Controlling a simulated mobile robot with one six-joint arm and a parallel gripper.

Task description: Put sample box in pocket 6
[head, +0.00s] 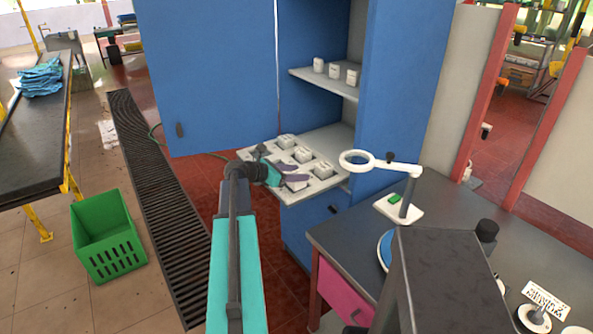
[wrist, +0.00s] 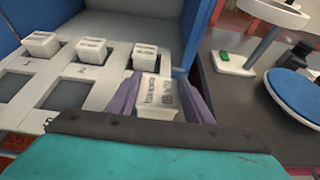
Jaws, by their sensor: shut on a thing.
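My gripper (wrist: 158,100) has purple fingers shut on a white sample box (wrist: 156,92) with printed lettering on its face. The box is at the right end of the tray's front row, where pocket 6 appears to be. I cannot tell if it rests in the pocket or is just above it. The grey tray (wrist: 100,106) also shows in the head view (head: 322,184), with my gripper (head: 288,180) over it. Two empty dark pockets, left (wrist: 16,86) and middle (wrist: 68,92), share that row. The number 6 is hidden.
Three white boxes, left (wrist: 41,44), middle (wrist: 92,49) and right (wrist: 144,56), fill the tray's back row. The blue cabinet (head: 395,100) wall stands close to the right. A white ring lamp (head: 404,170) stands on the dark bench. More white boxes (head: 334,70) sit on the upper shelf.

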